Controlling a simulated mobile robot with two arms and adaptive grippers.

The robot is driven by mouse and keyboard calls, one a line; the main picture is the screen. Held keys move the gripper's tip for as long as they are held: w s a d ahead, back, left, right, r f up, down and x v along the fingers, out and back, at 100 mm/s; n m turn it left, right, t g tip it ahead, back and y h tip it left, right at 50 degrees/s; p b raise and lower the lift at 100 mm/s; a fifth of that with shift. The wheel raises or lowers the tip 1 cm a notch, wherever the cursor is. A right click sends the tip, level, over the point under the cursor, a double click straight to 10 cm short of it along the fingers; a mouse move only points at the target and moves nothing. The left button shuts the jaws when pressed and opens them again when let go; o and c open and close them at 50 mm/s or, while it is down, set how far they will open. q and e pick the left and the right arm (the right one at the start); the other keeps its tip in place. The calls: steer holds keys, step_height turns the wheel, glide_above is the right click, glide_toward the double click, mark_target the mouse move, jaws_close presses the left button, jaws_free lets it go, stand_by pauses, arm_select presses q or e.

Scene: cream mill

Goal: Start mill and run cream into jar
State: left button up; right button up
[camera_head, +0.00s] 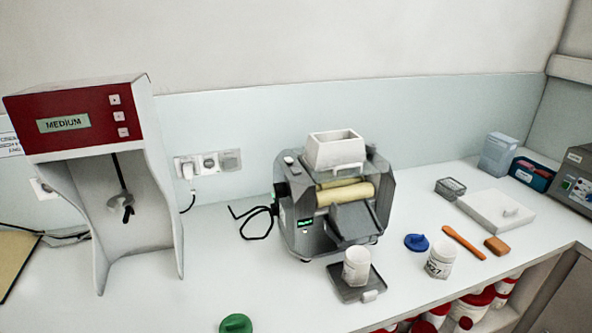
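The grey cream mill (308,240) stands in the middle of the bench, with pale yellow rollers (345,193) across its front. A white hopper (335,150) sits on top. Below the rollers a dark grey chute (355,222) slopes forward. A small lit green display (305,223) shows on the mill's left side. A white jar (356,266) stands upright on a dark grey tray (348,294) below the chute. A second white jar (440,260) with dark lettering stands on the bench to the right. Neither gripper is in view. The jars' contents cannot be made out.
A red and white mixer (88,120) reading MEDIUM stands left. A green lid (236,323) lies at the front edge. A white slab (495,212) lies behind.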

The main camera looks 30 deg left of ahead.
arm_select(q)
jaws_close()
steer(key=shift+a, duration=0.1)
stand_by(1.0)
